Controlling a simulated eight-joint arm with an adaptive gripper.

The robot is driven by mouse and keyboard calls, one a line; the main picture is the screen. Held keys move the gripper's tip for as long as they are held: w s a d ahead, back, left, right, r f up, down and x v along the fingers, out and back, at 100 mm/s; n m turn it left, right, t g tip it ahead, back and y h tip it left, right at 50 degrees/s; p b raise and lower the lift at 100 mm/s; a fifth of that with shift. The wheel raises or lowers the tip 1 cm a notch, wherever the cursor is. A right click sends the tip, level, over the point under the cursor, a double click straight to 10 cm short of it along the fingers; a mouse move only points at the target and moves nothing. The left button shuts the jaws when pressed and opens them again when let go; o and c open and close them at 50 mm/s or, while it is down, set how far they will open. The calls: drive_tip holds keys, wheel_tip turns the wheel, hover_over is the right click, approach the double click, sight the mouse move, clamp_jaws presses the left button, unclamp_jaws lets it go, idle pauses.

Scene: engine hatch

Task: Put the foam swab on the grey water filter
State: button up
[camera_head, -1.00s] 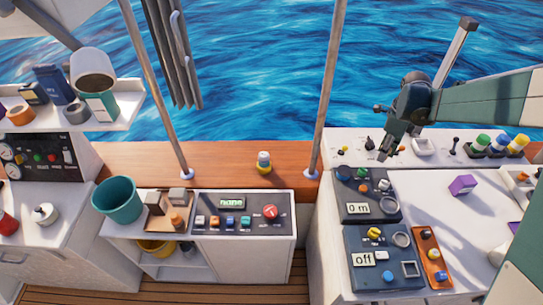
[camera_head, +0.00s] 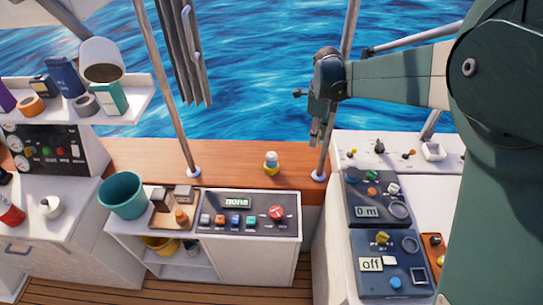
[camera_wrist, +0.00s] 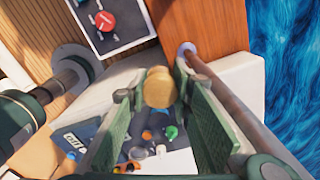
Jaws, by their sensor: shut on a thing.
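My gripper (camera_head: 314,140) hangs near the right pole, above the wooden ledge. In the wrist view, my gripper (camera_wrist: 158,78) has its green fingers closed on a tan, rounded piece, which I take to be the foam swab (camera_wrist: 158,90). The swab cannot be made out in the head view. I cannot tell for certain which thing is the grey water filter. A small yellow and white piece with a grey band (camera_head: 271,163) stands upright on the ledge, left of my gripper and apart from it.
Two poles rise from the wooden ledge (camera_head: 230,156); the right pole (camera_head: 345,45) is close to my gripper. A panel with a red knob (camera_head: 248,213) lies below the ledge. A teal bucket (camera_head: 122,196) stands left. Control panels (camera_head: 388,262) cover the right counter.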

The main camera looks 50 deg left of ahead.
drive_tip(key=s+a+f+n, duration=0.2)
drive_tip(key=a+f, duration=0.2)
drive_tip(key=a, duration=0.5)
drive_tip(key=s+a+f+n, duration=0.1)
drive_tip(key=a+f, duration=0.3)
drive_tip(key=a, duration=0.6)
drive_tip(key=shift+s+a+f+n, duration=0.3)
drive_tip(key=shift+s+n, duration=0.1)
drive_tip(key=shift+n, duration=0.4)
hover_over(272, 154)
drive_tip(key=shift+s+f+p, duration=0.15)
drive_tip(key=shift+f+p, duration=0.2)
drive_tip(key=shift+f, duration=2.75)
drive_tip(key=shift+f, duration=1.85)
drive_tip(key=shift+f, duration=0.2)
drive_tip(key=o, duration=0.9)
